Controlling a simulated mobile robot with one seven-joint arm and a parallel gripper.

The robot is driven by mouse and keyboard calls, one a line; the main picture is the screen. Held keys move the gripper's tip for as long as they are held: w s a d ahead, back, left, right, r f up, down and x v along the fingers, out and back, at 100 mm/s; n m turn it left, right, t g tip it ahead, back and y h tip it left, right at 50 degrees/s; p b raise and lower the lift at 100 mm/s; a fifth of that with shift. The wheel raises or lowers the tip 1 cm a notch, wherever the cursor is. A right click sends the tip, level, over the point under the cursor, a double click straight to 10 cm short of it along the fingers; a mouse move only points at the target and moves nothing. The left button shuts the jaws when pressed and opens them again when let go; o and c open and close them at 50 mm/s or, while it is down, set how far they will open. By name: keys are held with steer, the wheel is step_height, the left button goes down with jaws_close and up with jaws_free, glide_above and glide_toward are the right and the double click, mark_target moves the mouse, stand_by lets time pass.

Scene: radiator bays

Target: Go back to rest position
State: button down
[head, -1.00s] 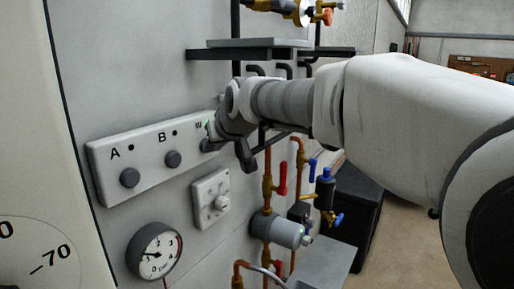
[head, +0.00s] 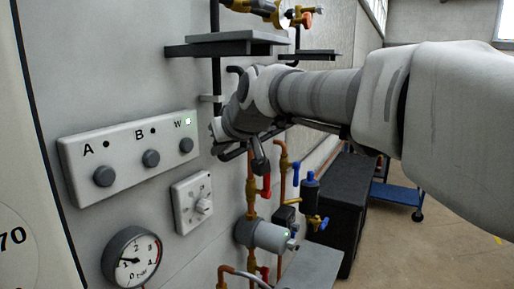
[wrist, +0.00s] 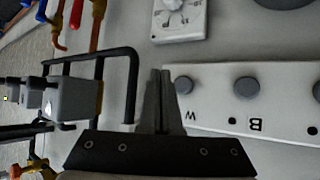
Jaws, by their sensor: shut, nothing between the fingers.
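My gripper (wrist: 161,100) is shut and empty in the wrist view, its two fingers together in front of the wall, beside the W end of the button panel. In the head view my gripper (head: 216,140) is small and seen side-on, just right of the panel. The white button panel (head: 128,150) carries grey round knobs labelled A, B and W. The W lamp (head: 188,121) glows. The panel also shows in the wrist view (wrist: 210,82). My arm reaches in from the right, bent at the wrist.
A rotary dial (head: 203,206) and a pressure gauge (head: 132,257) sit below the panel. Copper pipes with red (head: 266,186) and blue valve handles run beneath my wrist. Grey shelves (head: 228,46) jut out above. A black cabinet (head: 342,205) stands behind. Open floor lies at right.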

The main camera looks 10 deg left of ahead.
steer(key=s+d+f+m+g+h, duration=0.1)
steer(key=s+d+f+m+h, duration=0.1)
steer(key=s+d+f, duration=0.4)
steer(key=s+d+f+m+g+h, duration=0.1)
steer(key=s+d+f+m+h, duration=0.1)
steer(key=s+d+f, duration=0.4)
steer(key=s+d+f+m+g+h, duration=0.1)
steer(key=s+d+f, duration=0.5)
steer(key=s+d, duration=0.7)
steer(key=d+m+h, duration=0.1)
steer(key=d+m, duration=0.1)
steer(key=d, duration=0.2)
steer(key=shift+s, duration=0.15)
steer(key=shift+r, duration=0.1)
